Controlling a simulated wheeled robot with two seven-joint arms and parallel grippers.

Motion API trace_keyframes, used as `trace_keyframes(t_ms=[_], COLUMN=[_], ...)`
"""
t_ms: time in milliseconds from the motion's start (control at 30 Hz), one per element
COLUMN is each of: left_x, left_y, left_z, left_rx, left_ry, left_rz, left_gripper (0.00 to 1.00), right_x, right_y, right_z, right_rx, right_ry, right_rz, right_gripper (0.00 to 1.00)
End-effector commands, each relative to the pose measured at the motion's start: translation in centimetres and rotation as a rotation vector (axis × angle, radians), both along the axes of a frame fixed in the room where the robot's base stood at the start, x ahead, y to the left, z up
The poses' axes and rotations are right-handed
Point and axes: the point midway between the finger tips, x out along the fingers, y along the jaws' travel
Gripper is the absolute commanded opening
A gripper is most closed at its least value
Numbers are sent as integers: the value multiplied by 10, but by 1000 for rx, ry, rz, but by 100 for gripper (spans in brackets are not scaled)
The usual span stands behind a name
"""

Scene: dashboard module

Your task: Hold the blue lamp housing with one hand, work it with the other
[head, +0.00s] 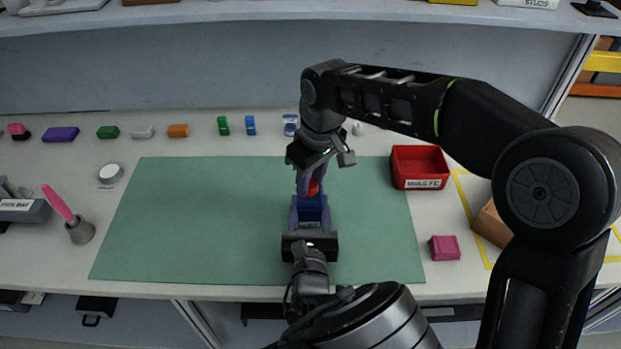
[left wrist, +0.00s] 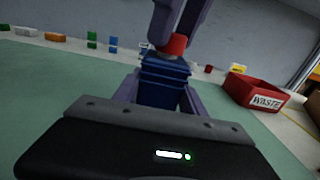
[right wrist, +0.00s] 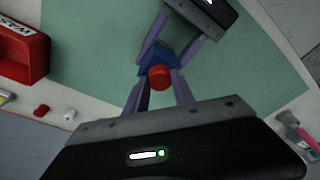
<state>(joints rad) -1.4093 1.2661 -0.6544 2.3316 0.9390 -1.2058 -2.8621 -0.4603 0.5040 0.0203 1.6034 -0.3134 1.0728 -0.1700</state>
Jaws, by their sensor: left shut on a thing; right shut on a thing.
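The blue lamp housing (head: 311,211) is upright above the green mat (head: 180,220); it also shows in the left wrist view (left wrist: 165,82). My left gripper (head: 310,206) is shut on its sides, with one purple finger on each side. A red cap (head: 313,187) sits at the top of the housing and shows clearly in the left wrist view (left wrist: 173,45) and right wrist view (right wrist: 159,77). My right gripper (right wrist: 160,80) reaches down from above and is shut on the red cap. Whether the cap is fully seated cannot be told.
A red waste bin (head: 419,168) stands right of the mat, with a magenta block (head: 444,248) and a brown box (head: 492,224) nearby. Several small coloured blocks line the back. The mat's left half is clear.

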Motion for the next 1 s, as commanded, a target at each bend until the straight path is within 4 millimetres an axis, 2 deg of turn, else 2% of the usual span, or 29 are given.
trace_keyframes(t_ms=[467,1000], left_x=[0,0], left_y=[0,0], left_z=[0,0], left_rx=[0,0], left_ry=[1,1], left_rz=[0,1], left_gripper=[0,0], right_x=[0,0], right_y=[0,0], right_z=[7,52], right_rx=[1,1], right_ry=[-1,-1], right_rz=[0,0], right_gripper=[0,0])
